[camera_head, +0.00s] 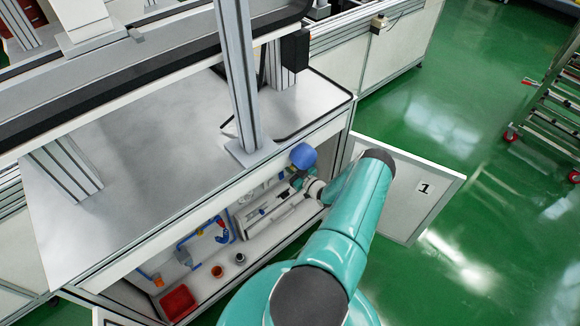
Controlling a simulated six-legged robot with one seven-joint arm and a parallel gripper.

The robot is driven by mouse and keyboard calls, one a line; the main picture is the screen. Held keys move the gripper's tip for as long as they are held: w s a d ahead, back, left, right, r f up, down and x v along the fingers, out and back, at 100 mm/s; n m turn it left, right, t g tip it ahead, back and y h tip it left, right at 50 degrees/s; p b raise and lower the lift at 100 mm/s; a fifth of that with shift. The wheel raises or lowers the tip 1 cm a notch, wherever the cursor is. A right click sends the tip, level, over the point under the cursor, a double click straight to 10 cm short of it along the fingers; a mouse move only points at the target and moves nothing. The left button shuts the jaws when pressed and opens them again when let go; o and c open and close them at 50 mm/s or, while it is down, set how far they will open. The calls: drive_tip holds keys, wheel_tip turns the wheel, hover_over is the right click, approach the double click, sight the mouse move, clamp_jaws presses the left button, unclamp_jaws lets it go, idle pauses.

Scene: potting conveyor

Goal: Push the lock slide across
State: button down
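My teal arm reaches from the bottom of the view to the open front of the cabinet under the bench. My gripper (297,181) is at the right part of that opening, by the upper front edge. It is small and partly covered by my wrist, so its fingers cannot be made out. A pale long fixture with dark parts (262,215) lies inside the cabinet, below and left of my gripper. I cannot pick out the lock slide for certain, nor tell whether my gripper touches anything.
A metal post (238,80) rises from the white worktop (140,160).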

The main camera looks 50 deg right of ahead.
drive_tip(key=shift+s+d, duration=0.25)
drive_tip(key=shift+d, duration=0.6)
drive_tip(key=shift+s+d, duration=0.2)
drive_tip(key=shift+d, duration=0.65)
drive_tip(key=c, duration=1.3)
unclamp_jaws()
drive_tip(key=s+a, duration=0.2)
drive_tip(key=s, duration=1.1)
drive_tip(key=shift+s+a, duration=0.25)
drive_tip(key=shift+a, duration=0.05)
